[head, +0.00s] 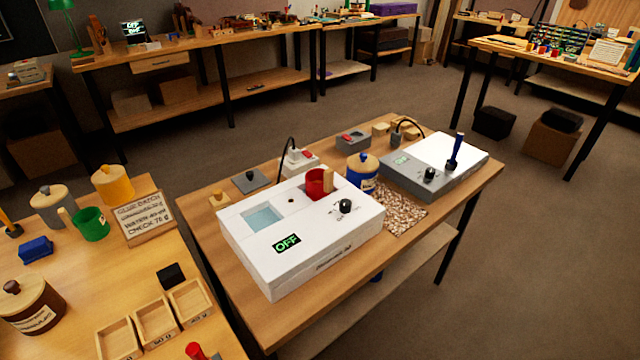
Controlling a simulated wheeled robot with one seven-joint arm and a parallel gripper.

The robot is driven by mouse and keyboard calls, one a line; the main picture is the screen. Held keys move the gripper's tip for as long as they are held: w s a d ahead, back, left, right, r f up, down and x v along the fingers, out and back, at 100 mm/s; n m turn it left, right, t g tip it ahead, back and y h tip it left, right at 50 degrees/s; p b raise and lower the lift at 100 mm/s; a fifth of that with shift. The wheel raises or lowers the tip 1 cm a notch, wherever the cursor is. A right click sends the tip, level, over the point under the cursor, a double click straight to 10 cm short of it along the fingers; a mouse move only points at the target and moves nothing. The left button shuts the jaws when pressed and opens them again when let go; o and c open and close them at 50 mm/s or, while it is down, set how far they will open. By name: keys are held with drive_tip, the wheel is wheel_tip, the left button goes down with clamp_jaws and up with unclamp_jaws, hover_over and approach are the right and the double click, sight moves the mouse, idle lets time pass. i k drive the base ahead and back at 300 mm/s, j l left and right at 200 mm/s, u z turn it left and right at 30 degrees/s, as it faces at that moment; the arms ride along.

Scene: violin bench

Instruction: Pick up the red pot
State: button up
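The red pot (316,183) is a small cup with a light wooden handle (328,177) on its right side. It stands upright at the back of the white box-shaped device (300,232), which has a light-blue window, a black knob and a green "OFF" display. I cannot tell whether the pot sits on the top or in an opening. My gripper is not in view.
A blue jar (362,174) with a wooden lid stands close to the pot's right. A grey device (435,168) with a blue-handled tool is further right. A white switch box (296,160) with a black cable is behind. A green pot (91,224) stands on the left bench.

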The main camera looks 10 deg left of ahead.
sight(320, 181)
drive_tip(key=i+l+u, duration=0.35)
drive_tip(key=i, duration=0.35)
drive_tip(key=i+l+u, duration=0.35)
drive_tip(key=i+l, duration=0.2)
drive_tip(key=i, duration=0.15)
drive_tip(key=i+j+z, duration=0.1)
